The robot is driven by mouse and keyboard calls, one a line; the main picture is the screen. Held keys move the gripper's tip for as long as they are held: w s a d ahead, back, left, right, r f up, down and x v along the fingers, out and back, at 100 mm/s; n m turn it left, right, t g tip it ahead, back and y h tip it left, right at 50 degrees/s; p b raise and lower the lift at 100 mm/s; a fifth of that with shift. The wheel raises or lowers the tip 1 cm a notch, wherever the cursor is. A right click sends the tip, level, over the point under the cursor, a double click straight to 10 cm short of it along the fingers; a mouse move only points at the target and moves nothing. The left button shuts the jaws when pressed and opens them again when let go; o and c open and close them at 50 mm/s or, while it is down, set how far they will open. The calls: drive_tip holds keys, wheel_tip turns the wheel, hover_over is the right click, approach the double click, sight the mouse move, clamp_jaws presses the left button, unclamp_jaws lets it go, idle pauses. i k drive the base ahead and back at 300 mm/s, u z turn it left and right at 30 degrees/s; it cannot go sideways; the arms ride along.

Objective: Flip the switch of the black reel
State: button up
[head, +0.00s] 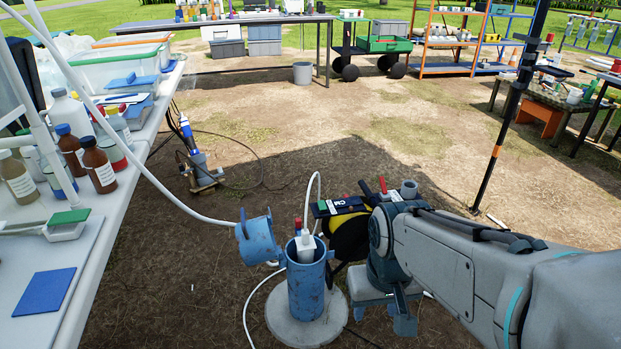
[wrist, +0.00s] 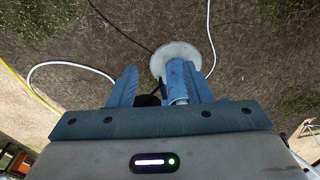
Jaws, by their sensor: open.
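The reel (head: 348,238) stands just right of the blue well pipe (head: 306,286) in the head view. It has a black side, a yellow winding and a dark panel (head: 333,207) on top. I cannot make out its switch, and my arm covers its right part. In the wrist view my gripper (wrist: 158,88) is open, with its two blue-grey fingers apart. A small black shape (wrist: 148,100) shows between them and may be part of the reel. The blue pipe also shows there (wrist: 177,82), near the right finger. I see no thing held.
The pipe rises from a round concrete pad (head: 285,318), its blue lid (head: 256,238) swung open to the left. White hoses and dark cables lie around it. A white table (head: 75,285) with bottles runs along the left. Open ground (head: 300,130) lies behind.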

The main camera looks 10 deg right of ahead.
sight(322, 207)
drive_tip(key=z, duration=0.35)
drive_tip(key=i, duration=1.2)
drive_tip(key=u, duration=0.6)
